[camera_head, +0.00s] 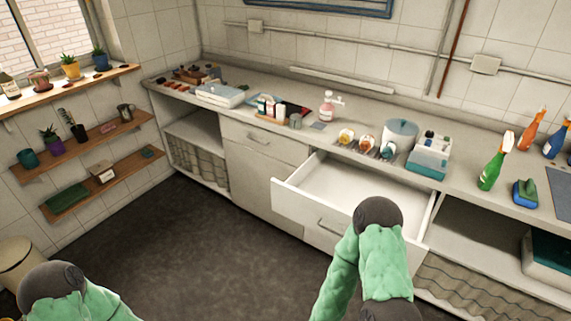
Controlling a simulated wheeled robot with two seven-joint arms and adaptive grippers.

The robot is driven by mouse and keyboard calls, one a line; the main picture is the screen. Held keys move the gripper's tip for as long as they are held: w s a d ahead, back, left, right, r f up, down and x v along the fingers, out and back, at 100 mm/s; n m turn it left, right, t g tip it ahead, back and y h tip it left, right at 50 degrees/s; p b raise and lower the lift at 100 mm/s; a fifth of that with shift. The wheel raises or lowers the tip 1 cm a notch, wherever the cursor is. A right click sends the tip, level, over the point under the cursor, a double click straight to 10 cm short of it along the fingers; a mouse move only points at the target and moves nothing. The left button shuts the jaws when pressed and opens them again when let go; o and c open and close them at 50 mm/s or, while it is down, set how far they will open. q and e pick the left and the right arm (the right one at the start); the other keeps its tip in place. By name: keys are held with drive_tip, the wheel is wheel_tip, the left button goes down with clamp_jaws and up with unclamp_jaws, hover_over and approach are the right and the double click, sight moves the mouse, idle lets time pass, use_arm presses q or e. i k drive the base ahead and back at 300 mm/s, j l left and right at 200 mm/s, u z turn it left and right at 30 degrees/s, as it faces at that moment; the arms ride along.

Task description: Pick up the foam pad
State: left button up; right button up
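I cannot tell for certain which thing is the foam pad. A small blue block with a green face (525,193), like a sponge, stands on the counter at the right, beside a green spray bottle (491,170). A flat dark green pad (67,198) lies on the lowest wall shelf at the left. My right arm comes up from the bottom, its dark rounded joint overlapping the open drawer's front. My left arm shows only at the bottom left corner. Neither gripper is in view, so their fingers and anything in them are hidden.
A white drawer (291,198) stands open and looks empty. The long counter (470,195) holds cups, a pink pump bottle (327,106), a teal-and-white box (429,155) and orange and blue spray bottles. Potted plants line the sill. The dark floor (200,235) is clear.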

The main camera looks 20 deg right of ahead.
sight(526, 194)
drive_tip(key=z, duration=2.25)
drive_tip(key=u, duration=0.25)
drive_tip(key=i+l+u, duration=0.2)
drive_tip(key=u, duration=0.25)
drive_tip(key=i+l+u, duration=0.15)
drive_tip(key=l+u, duration=0.25)
drive_tip(key=i+l+u, duration=0.1)
drive_tip(key=l+u, duration=0.2)
drive_tip(key=u, duration=0.15)
drive_tip(key=l+u, duration=0.4)
